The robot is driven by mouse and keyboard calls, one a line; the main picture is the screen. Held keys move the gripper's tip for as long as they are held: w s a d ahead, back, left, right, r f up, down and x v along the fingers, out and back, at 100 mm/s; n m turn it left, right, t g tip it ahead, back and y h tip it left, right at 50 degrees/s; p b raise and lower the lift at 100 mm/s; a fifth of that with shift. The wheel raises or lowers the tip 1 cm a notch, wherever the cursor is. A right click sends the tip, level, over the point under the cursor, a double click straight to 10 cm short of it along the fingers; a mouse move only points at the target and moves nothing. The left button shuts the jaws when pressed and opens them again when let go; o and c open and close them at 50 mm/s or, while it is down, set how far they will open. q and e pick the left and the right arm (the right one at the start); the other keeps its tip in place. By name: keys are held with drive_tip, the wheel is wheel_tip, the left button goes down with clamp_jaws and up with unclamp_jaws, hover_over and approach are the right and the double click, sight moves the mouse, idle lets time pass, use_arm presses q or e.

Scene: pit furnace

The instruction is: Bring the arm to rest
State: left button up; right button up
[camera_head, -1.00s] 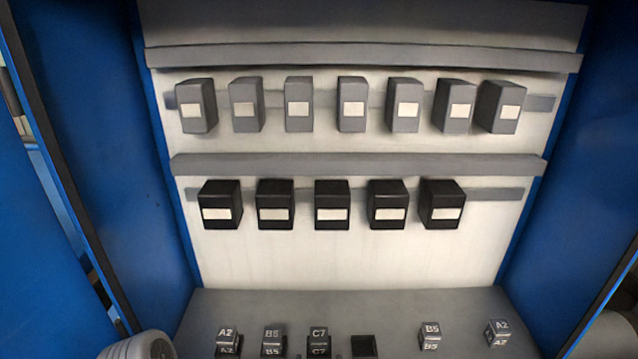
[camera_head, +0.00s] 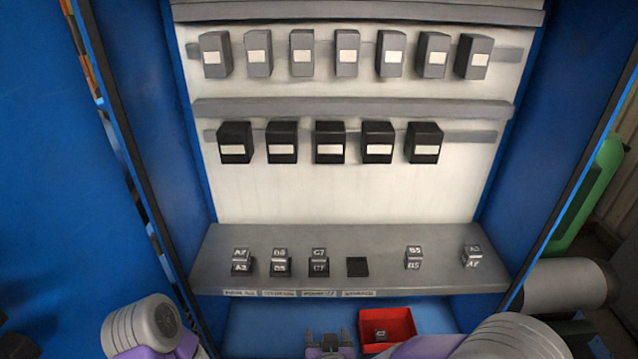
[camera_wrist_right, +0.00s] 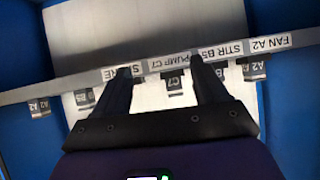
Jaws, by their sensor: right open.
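My right gripper (camera_head: 330,338) shows at the bottom of the head view, in front of the cabinet and left of a red tray. Only its end shows there. In the right wrist view its two fingers (camera_wrist_right: 160,72) stand apart with nothing between them, so it is open and empty. They point toward the labelled shelf edge (camera_wrist_right: 180,62). Part of my left arm (camera_head: 145,325) shows at lower left in the head view. My left gripper does not show.
A grey shelf (camera_head: 385,282) carries several small marked blocks (camera_head: 319,263) and a black square (camera_head: 357,267). The red tray (camera_head: 408,322) holds one block (camera_head: 380,335). Grey and black boxed devices (camera_head: 329,142) line the back panel. Blue cabinet walls (camera_head: 185,120) flank the shelf.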

drive_tip(key=s+d+f+m+g+y, duration=0.1)
drive_tip(key=s+d+f+g, duration=0.15)
drive_tip(key=f, duration=0.55)
drive_tip(key=s+d+f+g, duration=0.1)
drive_tip(key=d+f+g, duration=0.2)
drive_tip(key=f, duration=0.5)
drive_tip(key=s+d+f+m+g+y, duration=0.1)
drive_tip(key=s+f+g, duration=0.4)
drive_tip(key=s+f, duration=0.5)
drive_tip(key=shift+s+d+f+m+y, duration=0.2)
drive_tip(key=shift+s+d+m+y, duration=0.2)
drive_tip(key=shift+s+d+y, duration=0.5)
